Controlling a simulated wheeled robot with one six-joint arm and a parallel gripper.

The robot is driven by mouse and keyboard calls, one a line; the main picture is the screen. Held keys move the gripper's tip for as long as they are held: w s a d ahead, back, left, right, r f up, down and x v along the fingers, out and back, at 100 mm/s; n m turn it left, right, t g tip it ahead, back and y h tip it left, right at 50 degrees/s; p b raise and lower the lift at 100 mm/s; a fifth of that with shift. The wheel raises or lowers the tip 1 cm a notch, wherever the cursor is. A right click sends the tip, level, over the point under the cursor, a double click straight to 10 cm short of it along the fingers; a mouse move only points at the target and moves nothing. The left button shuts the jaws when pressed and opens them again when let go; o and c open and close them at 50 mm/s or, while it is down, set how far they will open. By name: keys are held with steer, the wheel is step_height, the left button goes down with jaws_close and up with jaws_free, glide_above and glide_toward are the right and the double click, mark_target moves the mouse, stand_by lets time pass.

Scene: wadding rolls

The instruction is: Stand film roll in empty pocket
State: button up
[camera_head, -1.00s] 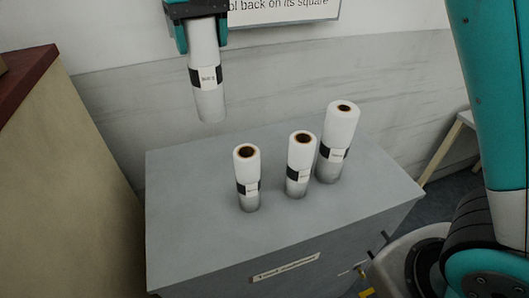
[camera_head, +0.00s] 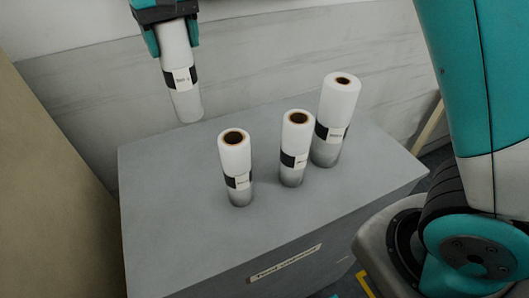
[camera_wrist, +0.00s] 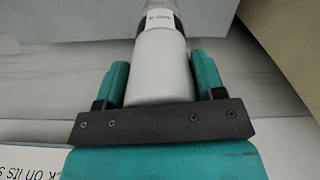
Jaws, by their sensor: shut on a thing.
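My gripper (camera_head: 170,38) is shut on a white film roll (camera_head: 181,90) with a black band and a small label. The roll hangs upright with a slight tilt, apart from and above the far left part of the grey cabinet top (camera_head: 160,215). In the wrist view the same roll (camera_wrist: 160,70) sits between the two teal fingers (camera_wrist: 160,85), its far end cut off by the picture edge. Three similar rolls stand upright on the cabinet: a left one (camera_head: 235,160), a middle one (camera_head: 294,150) and a taller right one (camera_head: 336,115). I cannot make out any pocket.
A tan panel (camera_head: 45,200) rises at the left beside the cabinet. A pale wall (camera_head: 270,60) stands behind. The cabinet front bears a label strip (camera_head: 285,263). The cabinet top is clear left of and in front of the standing rolls.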

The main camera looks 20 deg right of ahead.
mark_target(183, 71)
step_height(183, 71, down, 6)
steer(key=b, duration=0.2)
steer(key=shift+r+b, duration=0.1)
steer(key=shift+b, duration=0.3)
steer(key=shift+s+d, duration=0.1)
steer(key=shift+d, duration=0.15)
steer(key=s+d+p, duration=0.3)
steer(key=s+d, duration=0.1)
steer(key=d, duration=0.4)
steer(key=s+d+p, duration=0.2)
steer(key=s+d, duration=0.3)
steer(key=d, duration=0.3)
step_height(183, 71, down, 7)
steer(key=d+p, duration=0.1)
steer(key=p, duration=0.2)
steer(key=shift+s, duration=0.15)
steer(key=shift+d+f, duration=0.1)
steer(key=shift+f, duration=0.15)
steer(key=o, duration=1.6)
